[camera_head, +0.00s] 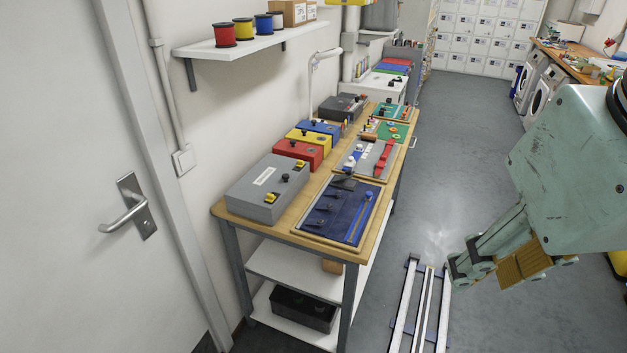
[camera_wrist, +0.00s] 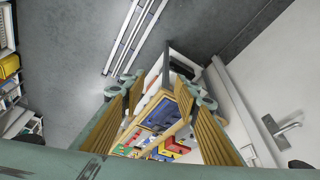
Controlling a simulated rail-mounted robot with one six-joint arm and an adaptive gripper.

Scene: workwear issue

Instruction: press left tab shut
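A navy cloth panel in a wooden frame (camera_head: 345,222) lies on the near end of the workbench in the head view. It has several small dark tabs (camera_head: 322,208) on its left half and a lighter blue strip (camera_head: 366,212) on its right. The tabs are too small to tell whether any is open or shut. The panel shows small between my fingers in the wrist view (camera_wrist: 160,114). My gripper (camera_head: 478,274) is in the air to the right of the bench, well apart from the panel. Its fingers stand wide apart in the wrist view (camera_wrist: 165,92), with nothing between them.
A grey box (camera_head: 262,190) with knobs stands beside the panel on the bench (camera_head: 222,210). Red (camera_head: 300,153), yellow and blue boxes stand farther back, with other boards. Pale metal rails (camera_head: 420,310) run along the floor right of the bench. The grey floor is otherwise largely clear.

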